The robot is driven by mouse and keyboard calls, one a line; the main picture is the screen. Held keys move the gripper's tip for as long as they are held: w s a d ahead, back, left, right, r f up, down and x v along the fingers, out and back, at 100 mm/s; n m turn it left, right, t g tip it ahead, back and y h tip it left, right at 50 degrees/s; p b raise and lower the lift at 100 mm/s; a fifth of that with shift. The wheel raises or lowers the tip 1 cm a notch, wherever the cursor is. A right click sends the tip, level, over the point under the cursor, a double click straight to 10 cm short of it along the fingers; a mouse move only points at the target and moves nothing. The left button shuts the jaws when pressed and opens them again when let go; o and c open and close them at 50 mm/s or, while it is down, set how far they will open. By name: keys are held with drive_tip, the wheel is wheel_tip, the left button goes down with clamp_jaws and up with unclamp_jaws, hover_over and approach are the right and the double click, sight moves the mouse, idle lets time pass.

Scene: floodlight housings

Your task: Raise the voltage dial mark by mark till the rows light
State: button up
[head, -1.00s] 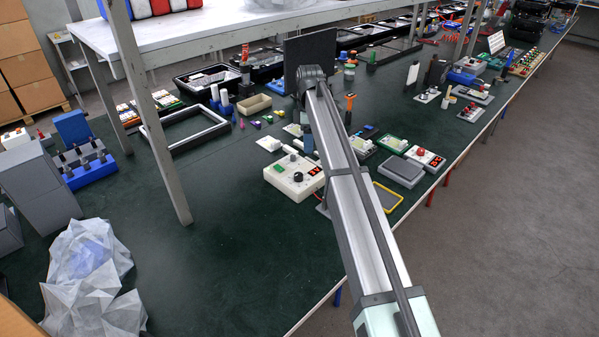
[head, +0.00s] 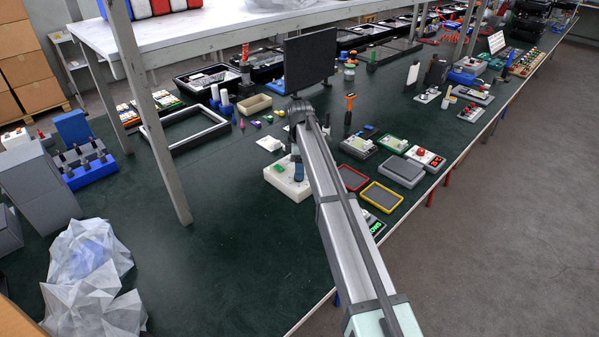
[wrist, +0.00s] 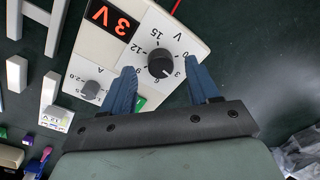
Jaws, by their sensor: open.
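The white power supply box (wrist: 185,28) has a red display (wrist: 112,18) reading 3 V. Its black voltage dial (wrist: 161,65) has printed marks from 0 to 15 around it; the picture shows them upside down. My gripper (wrist: 159,66) is open, with one blue finger on each side of the dial and a gap to it; I cannot tell their height above the panel. A smaller grey A dial (wrist: 91,90) lies left of the fingers. I cannot make out any lit rows.
A dark upright panel (head: 310,60) stands behind my arm. Red-rimmed (head: 353,178) and yellow-rimmed (head: 381,197) trays lie to the right, beside a meter with green digits (head: 375,227). A shelf post (head: 165,140) stands left.

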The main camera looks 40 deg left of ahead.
drive_tip(key=shift+f, duration=1.1)
drive_tip(key=c, duration=1)
